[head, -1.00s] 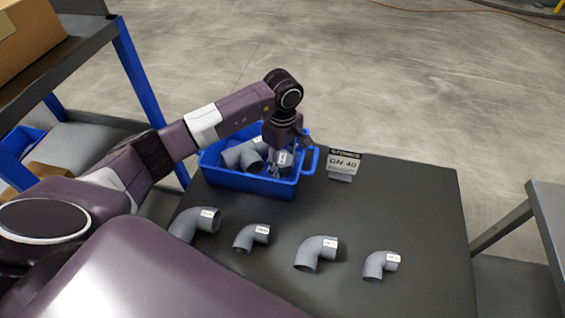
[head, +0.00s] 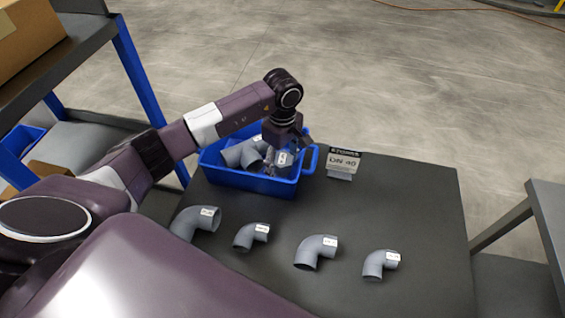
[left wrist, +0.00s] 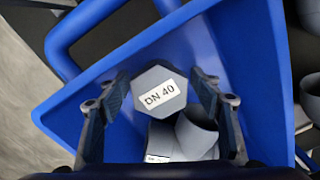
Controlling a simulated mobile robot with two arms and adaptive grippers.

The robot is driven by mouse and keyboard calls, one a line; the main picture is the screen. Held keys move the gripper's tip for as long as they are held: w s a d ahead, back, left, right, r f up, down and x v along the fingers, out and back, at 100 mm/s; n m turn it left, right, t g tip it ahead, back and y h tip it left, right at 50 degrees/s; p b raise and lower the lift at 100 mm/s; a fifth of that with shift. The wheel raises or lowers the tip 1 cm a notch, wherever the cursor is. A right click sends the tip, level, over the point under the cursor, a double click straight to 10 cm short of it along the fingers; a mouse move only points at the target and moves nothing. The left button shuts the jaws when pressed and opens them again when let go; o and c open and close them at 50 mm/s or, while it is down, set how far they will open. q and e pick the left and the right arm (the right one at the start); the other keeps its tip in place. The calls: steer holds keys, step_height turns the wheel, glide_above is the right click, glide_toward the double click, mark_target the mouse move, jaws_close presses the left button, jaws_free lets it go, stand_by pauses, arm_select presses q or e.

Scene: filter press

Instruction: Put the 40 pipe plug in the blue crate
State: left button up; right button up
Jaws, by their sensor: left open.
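The blue crate (head: 243,181) stands at the back left of the dark table and holds several grey pipe fittings (head: 242,152). The pipe plug, a grey hexagonal piece with a "DN 40" label (left wrist: 159,92), is inside the crate in the left wrist view. My left gripper (left wrist: 160,100) reaches down into the crate. Its two fingers are spread on either side of the plug, with gaps visible. In the head view the left gripper (head: 284,150) partly hides the plug. My right gripper is not in view.
Several grey pipe elbows (head: 316,252) with white labels lie in a row across the table front. A "DN 40" sign (head: 343,163) stands right of the crate. A blue-framed shelf (head: 140,70) with a cardboard box is at left. The table's right part is clear.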

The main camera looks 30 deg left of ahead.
mark_target(282, 159)
arm_select(q)
step_height(282, 159, up, 11)
steer(key=shift+b, duration=1.2)
steer(key=shift+r, duration=0.4)
